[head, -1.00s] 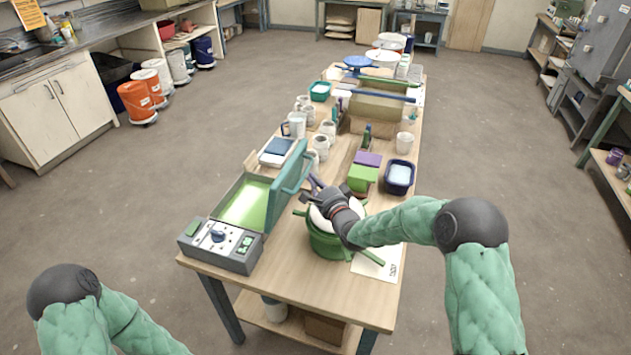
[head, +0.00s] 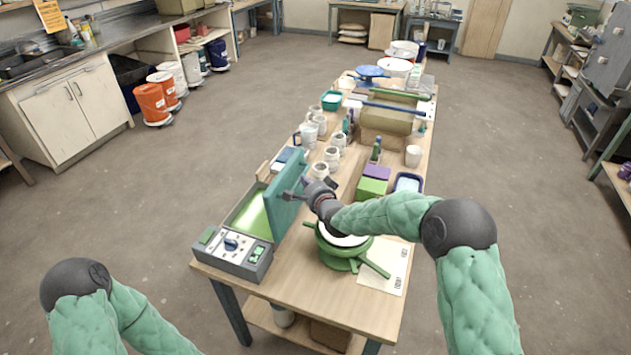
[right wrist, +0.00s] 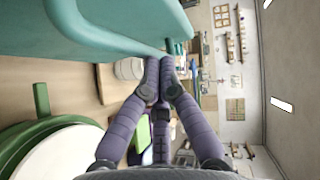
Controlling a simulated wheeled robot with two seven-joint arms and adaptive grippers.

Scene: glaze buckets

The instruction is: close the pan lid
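The pan is a grey box (head: 232,261) with a dial and a bright green inside, at the table's near left corner. Its teal lid (head: 284,205) stands steeply open on the pan's right side; it fills the upper left of the right wrist view (right wrist: 110,28). My right gripper (head: 296,193) is at the lid's right face, near its upper part. In the right wrist view its fingertips (right wrist: 160,62) are together, overlapping the lid's teal edge; I see no clear grip on it. My left gripper is out of view; only the left arm shows.
A green pot (head: 340,254) with a white inside stands right of the pan, below my right forearm. A paper sheet (head: 388,270) lies beside it. Green and purple blocks (head: 372,186), a blue tub (head: 408,182) and white jars (head: 321,170) stand behind.

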